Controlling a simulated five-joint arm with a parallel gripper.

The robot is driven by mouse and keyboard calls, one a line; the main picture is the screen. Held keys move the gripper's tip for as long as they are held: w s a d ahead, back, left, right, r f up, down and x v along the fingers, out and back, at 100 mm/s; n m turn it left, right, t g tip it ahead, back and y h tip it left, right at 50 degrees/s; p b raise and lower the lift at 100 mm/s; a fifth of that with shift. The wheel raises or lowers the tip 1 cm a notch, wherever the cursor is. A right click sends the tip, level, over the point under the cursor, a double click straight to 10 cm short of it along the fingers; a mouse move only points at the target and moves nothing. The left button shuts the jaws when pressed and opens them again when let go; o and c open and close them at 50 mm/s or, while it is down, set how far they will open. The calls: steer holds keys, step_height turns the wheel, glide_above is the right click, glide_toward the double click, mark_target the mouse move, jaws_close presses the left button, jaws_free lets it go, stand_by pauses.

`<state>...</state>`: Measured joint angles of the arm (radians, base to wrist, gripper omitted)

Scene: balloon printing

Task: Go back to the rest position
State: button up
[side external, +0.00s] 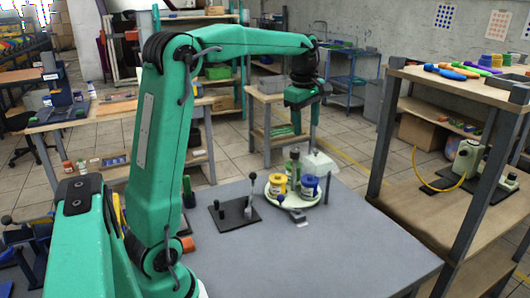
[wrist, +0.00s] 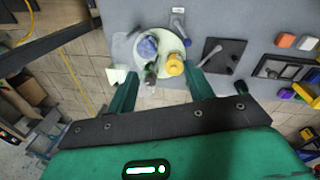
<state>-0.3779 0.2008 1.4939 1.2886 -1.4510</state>
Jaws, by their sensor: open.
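My gripper (side external: 305,118) hangs open and empty, fingers pointing down, above the far side of the grey table (side external: 375,245). In the wrist view my gripper (wrist: 160,92) shows two green fingers spread apart. Beyond them is a round pale tray (wrist: 180,45). In the side view the tray (side external: 294,202) holds a yellow pot (side external: 277,184), a blue pot (side external: 309,187) and a green bottle (side external: 294,168). My fingers are well above these and touch nothing.
A black plate with a lever (side external: 235,214) stands left of the tray. A wooden shelf (side external: 455,85) with coloured balloons and a pump (side external: 466,161) stands at the right. The front right of the table is clear. Orange and white blocks (wrist: 286,40) show in the wrist view.

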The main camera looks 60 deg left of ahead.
steer(key=s+d+f+m+t, duration=0.2)
steer(key=s+d+m, duration=0.6)
steer(key=s+m, duration=0.2)
steer(key=s+d+f+m+t, duration=0.2)
steer(key=s+d+f+m, duration=0.1)
steer(key=s+d+m, duration=0.6)
steer(key=shift+s+d+f+m+h, duration=0.15)
steer(key=shift+s+f+m+h, duration=0.2)
steer(key=shift+s+m, duration=0.7)
